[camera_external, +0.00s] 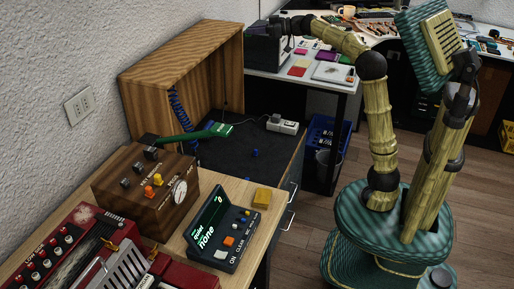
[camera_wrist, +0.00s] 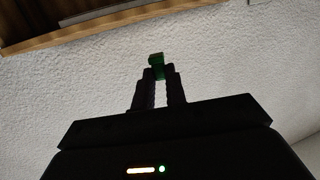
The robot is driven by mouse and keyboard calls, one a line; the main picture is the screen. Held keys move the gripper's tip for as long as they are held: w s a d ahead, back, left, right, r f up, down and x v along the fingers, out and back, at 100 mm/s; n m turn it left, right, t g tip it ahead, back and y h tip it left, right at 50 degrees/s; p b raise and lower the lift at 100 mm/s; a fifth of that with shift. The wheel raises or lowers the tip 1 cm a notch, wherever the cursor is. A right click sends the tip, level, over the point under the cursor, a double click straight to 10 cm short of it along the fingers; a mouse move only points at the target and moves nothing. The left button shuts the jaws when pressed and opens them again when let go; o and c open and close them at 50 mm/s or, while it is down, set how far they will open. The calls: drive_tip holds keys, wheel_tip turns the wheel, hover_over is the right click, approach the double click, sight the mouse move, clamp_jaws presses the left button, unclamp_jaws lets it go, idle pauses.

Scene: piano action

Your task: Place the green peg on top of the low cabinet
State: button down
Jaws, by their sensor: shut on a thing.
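My gripper (camera_wrist: 157,88) is shut on the green peg (camera_wrist: 156,60), which sticks out just past the fingertips in the wrist view. In the external view my gripper (camera_external: 284,32) is raised at the top centre, near the far desk and a dark box. The peg cannot be made out there. A low cabinet with a dark top (camera_external: 222,158) and drawer handles on its right side stands in the middle, nearer the camera than my gripper. I cannot tell for sure that it is the one named.
A small blue piece (camera_external: 255,153), a white power strip (camera_external: 282,124) and a green handheld device (camera_external: 218,129) lie on the dark top. An open wooden box (camera_external: 190,55) stands along the wall. A blue crate (camera_external: 322,135) is on the floor beyond.

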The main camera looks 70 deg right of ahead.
drive_tip(key=s+d+f+m+h+b, duration=0.35)
drive_tip(key=s+d, duration=0.45)
drive_tip(key=d, duration=0.4)
hover_over(279, 141)
wheel_tip(279, 141, down, 41)
drive_tip(key=shift+n+t, duration=0.3)
drive_tip(key=shift+n, duration=0.05)
drive_tip(key=shift+f+h, duration=0.1)
drive_tip(key=shift+h, duration=0.15)
drive_tip(key=shift+f+b, duration=0.95)
drive_tip(key=shift+f, duration=1.55)
wheel_tip(279, 141, down, 5)
drive_tip(key=b, duration=0.2)
drive_tip(key=shift+b, duration=0.3)
